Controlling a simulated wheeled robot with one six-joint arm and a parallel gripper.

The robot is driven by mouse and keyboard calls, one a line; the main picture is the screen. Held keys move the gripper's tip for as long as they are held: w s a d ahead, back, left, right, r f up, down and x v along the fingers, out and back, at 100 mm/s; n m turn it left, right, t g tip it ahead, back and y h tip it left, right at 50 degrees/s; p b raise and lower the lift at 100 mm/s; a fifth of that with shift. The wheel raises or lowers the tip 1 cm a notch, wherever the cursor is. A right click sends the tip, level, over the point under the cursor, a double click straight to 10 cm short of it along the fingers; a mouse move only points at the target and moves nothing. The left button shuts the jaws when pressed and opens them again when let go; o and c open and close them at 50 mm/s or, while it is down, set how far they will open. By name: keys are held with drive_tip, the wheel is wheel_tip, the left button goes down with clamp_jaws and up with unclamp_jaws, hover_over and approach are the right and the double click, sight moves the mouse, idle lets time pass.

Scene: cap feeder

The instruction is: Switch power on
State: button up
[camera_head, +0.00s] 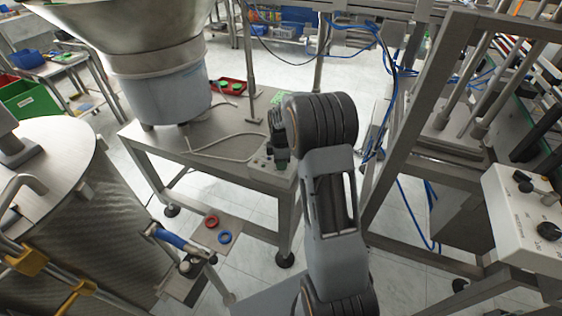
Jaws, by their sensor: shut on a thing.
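A small grey control box (262,172) sits at the front right corner of the steel table, below the large bowl feeder. Small dark knobs or switches show on its face, too small to read. My gripper (281,163) reaches down from my dark arm to the top of this box. Its jaws are shut on a small switch there, which the jaws mostly hide. I cannot tell which position the switch is in.
A metal frame stands close on the right, with a white control box (522,215).

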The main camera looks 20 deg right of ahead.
drive_tip(key=m, duration=1.1)
drive_tip(key=shift+m, duration=0.3)
idle(0.6)
drive_tip(key=o, duration=0.9)
wheel_tip(320, 180, up, 14)
drive_tip(key=shift+f+p, duration=0.1)
drive_tip(key=shift+p, duration=0.25)
